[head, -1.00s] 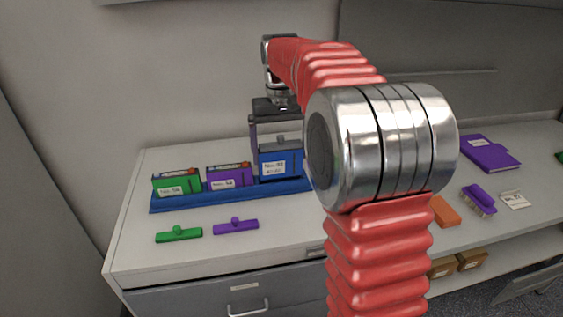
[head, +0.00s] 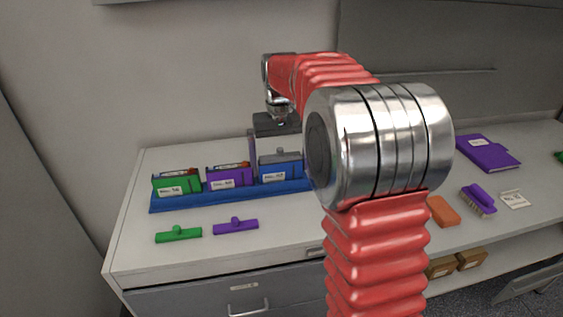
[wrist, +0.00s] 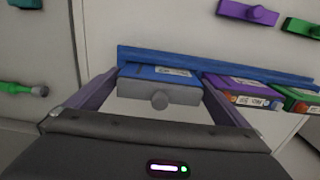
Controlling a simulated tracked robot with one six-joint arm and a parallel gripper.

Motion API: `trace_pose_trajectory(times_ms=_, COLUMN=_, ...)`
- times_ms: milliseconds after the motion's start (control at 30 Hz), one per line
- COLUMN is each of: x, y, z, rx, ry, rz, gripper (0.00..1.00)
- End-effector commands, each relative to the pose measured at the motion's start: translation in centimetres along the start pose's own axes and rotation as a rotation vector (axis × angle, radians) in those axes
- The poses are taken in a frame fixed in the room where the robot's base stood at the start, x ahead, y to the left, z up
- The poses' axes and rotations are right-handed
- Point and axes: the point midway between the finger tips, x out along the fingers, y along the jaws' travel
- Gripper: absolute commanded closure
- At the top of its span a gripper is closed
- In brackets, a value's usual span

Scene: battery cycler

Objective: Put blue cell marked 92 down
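The blue cell marked 92 (head: 281,173) is upright at the right part of the blue tray (head: 198,201), in line with the other cells. Its number is too blurred to read clearly. Its grey top with a round knob shows in the wrist view (wrist: 158,92). My gripper (wrist: 160,85) is above the cell with one purple finger along each side, and its fingertips appear closed against it. The underside of the cell is hidden, so I cannot see whether it rests fully in the tray.
A purple cell (head: 231,177) and a green cell (head: 176,184) stand to the left in the tray. A green T-shaped piece (head: 178,234) and a purple one (head: 236,226) lie in front. A purple binder (head: 487,153), brush (head: 478,200) and orange block (head: 443,211) lie to the right.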

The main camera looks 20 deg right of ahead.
Motion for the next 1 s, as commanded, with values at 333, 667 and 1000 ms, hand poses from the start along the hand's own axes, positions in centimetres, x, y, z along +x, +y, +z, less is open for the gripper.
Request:
trace_pose_trajectory(times_ms=333, x=-0.6, y=0.0, z=0.0, rx=0.0, ry=0.0, rz=0.0, gripper=0.0)
trace_pose_trajectory(times_ms=667, x=-5.1, y=0.0, z=-0.1, rx=0.0, ry=0.003, rz=0.0, gripper=0.0)
trace_pose_trajectory(times_ms=1000, x=-10.6, y=0.0, z=-0.1, rx=0.0, ry=0.002, rz=0.0, gripper=0.0)
